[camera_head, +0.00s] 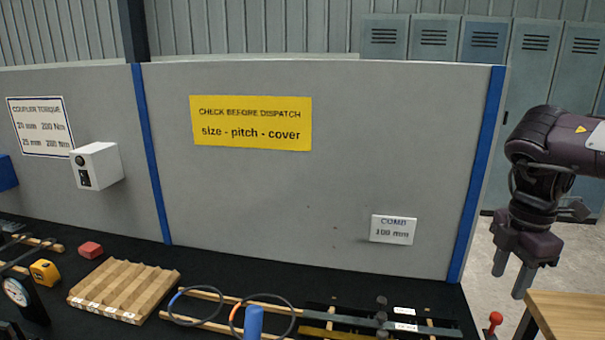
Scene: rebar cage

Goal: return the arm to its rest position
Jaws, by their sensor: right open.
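My right arm (540,180) comes in from the right edge, dark and bent downward at the wrist. My right gripper (511,277) points down with its two grey fingers apart and nothing between them. It hangs to the right of the grey panel's blue edge post, beside the wooden table (570,312) at the lower right. My left gripper is not in view.
The black bench (225,262) carries a grooved wooden block (125,288), a yellow tape measure (44,272), a red block (90,249), a blue cylinder (253,322) and cable loops. A red-knobbed lever (495,318) stands below my right gripper. Grey panels (340,180) close off the back.

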